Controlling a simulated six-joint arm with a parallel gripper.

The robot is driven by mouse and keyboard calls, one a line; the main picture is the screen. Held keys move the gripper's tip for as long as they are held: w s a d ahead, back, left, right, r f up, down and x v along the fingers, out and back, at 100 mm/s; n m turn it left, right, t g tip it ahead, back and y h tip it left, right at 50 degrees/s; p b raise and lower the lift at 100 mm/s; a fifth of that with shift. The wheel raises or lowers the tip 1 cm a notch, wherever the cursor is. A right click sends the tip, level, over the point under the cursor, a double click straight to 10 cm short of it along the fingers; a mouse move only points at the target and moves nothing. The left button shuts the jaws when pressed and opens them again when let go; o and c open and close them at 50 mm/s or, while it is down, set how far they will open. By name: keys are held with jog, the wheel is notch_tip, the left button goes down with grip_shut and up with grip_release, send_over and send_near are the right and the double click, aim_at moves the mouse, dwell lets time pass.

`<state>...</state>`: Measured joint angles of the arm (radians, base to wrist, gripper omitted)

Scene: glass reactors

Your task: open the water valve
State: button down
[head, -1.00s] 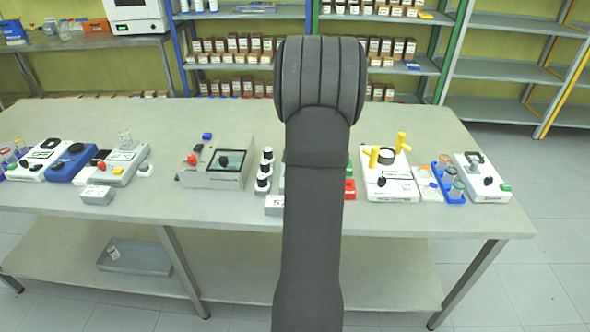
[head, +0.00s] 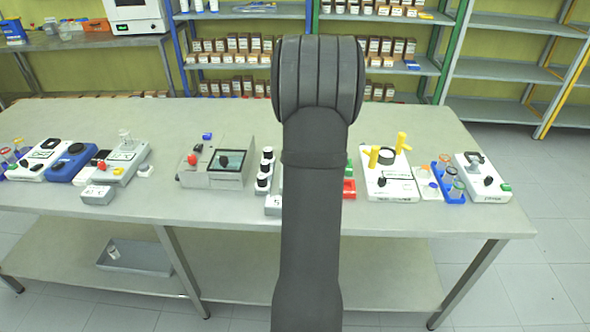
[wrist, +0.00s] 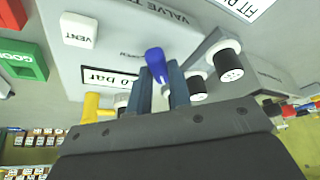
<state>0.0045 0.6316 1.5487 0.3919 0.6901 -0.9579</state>
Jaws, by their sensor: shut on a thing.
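In the wrist view, a blue handle (wrist: 156,64) stands up from a grey panel (wrist: 130,35) lettered "VALVE T…", the rest cut off. I take it to be the water valve's handle; no water label can be read. My gripper (wrist: 162,86) is shut on this handle, with a finger on either side of it. In the head view my own arm hides the gripper and the valve panel.
Other devices line the bench (head: 120,225).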

jog(key=m+h, duration=0.1)
jog(key=m, duration=0.3)
jog(key=shift+a+t, duration=0.15)
jog(key=shift+t, duration=0.25)
jog(key=m+h, duration=0.2)
jog(key=m, duration=0.2)
jog(key=shift+a, duration=0.1)
jog(key=m, duration=0.2)
jog(key=m+h, duration=0.1)
jog(key=m, duration=0.1)
jog(key=shift+a+h, duration=0.1)
jog(key=shift+h, duration=0.2)
jog(key=shift+a+m+g+h, duration=0.1)
jog(key=shift+m+g+h, duration=0.2)
jog(key=shift+m, duration=0.9)
jog(key=shift+m+g+h, duration=0.2)
jog(key=shift+m+h, duration=0.2)
jog(key=shift+m, duration=0.8)
jog(key=c, duration=1.3)
grip_release()
